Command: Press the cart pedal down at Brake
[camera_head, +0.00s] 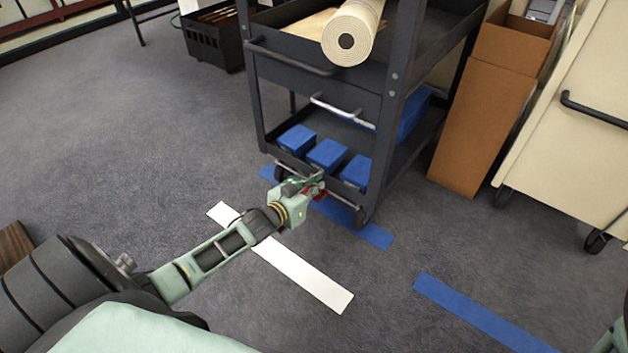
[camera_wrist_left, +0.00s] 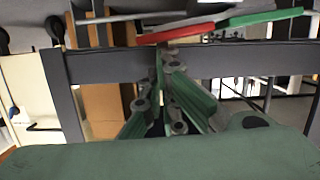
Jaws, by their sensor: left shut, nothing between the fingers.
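The dark grey cart (camera_head: 379,110) stands ahead, with a pedal bar low at its front. In the left wrist view the pedal has a red half (camera_wrist_left: 190,31) and a green half (camera_wrist_left: 262,17); a bit of red (camera_head: 320,195) shows beside my gripper in the head view. I cannot read any Brake label. My left gripper (camera_head: 314,184) is shut and empty, low at the cart's front edge. In the left wrist view its fingertips (camera_wrist_left: 168,58) are close to the red half; I cannot tell whether they touch. My right gripper is out of view.
Blue boxes (camera_head: 327,154) sit on the cart's lower shelf, and a cream roll (camera_head: 365,22) lies on top. A cardboard box (camera_head: 478,125) and a cream cabinet (camera_head: 570,130) on casters stand to the right. White tape (camera_head: 300,272) and blue tape (camera_head: 480,315) mark the open carpet.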

